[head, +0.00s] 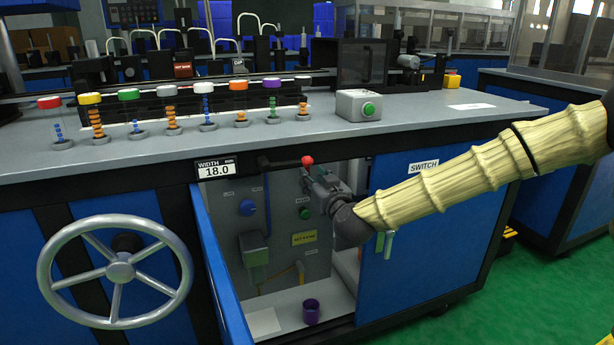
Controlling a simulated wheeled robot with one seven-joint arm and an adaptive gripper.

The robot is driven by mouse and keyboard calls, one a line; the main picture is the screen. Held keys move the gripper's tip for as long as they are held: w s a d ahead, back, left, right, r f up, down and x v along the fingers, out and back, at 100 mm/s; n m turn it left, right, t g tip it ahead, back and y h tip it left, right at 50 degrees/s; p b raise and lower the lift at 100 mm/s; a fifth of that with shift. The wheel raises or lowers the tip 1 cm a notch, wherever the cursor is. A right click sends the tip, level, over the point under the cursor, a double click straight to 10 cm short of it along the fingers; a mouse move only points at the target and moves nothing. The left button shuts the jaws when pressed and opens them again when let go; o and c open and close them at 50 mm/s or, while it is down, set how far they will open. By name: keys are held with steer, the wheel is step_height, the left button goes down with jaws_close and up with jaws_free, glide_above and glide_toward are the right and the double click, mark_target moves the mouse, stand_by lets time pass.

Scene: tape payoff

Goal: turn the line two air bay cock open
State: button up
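A dark lever with a red ball end (307,160) lies roughly level under the bench edge. My gripper (312,182) is at the bay's upper right, just below the red ball and above the green knob in the picture. Its fingers are small and dark; whether they touch anything is unclear.
A blue door (215,265) stands open at the bay's left. A blue panel (425,235) lies right of the bay, behind my arm. A purple cup (311,311) stands on the bay floor. A large handwheel (118,272) is at the left. Colour-capped posts line the bench top.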

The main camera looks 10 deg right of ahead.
mark_target(308, 171)
steer(key=shift+w+a+b, duration=0.25)
steer(key=shift+w+b, duration=0.15)
steer(key=shift+w, duration=0.9)
steer(key=shift+w+a+b, duration=0.25)
steer(key=shift+w+b, duration=0.1)
steer(key=shift+w, duration=0.9)
jaws_close()
